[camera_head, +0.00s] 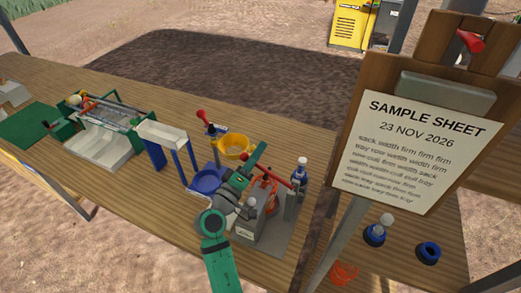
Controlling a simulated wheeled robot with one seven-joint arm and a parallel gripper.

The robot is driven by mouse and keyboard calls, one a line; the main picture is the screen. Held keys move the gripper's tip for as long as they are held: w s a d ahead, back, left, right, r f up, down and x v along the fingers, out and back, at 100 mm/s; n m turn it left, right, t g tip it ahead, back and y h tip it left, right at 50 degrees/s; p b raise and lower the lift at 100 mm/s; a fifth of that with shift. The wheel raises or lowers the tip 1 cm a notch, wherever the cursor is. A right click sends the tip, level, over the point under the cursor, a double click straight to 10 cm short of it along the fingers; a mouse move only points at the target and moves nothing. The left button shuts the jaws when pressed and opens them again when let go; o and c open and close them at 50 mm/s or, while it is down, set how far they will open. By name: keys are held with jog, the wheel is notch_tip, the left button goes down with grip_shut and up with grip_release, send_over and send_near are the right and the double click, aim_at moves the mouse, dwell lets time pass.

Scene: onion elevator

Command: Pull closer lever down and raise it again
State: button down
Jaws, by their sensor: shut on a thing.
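The closer lever (283,184) is a red handle at the near end of the bench, slanting down to the right beside a grey upright. My gripper (262,174) is at its upper left end and shut on it; the fingertips are small and partly hidden by my own wrist. The farther lever (203,116), red-tipped, tilts up to the left on a stand behind a yellow bowl.
A white-capped bottle (301,168) stands close on the right. A green-framed machine (105,125) is at left. A sample sheet board (420,130) rises at right.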

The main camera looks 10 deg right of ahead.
jog(key=shift+w+a+r, duration=0.1)
jog(key=shift+w+a, duration=0.05)
jog(key=shift+a, duration=0.2)
jog(key=c, duration=1.8)
grip_release()
jog(key=shift+d, duration=0.1)
jog(key=v, duration=1.1)
jog(key=shift+d, duration=0.1)
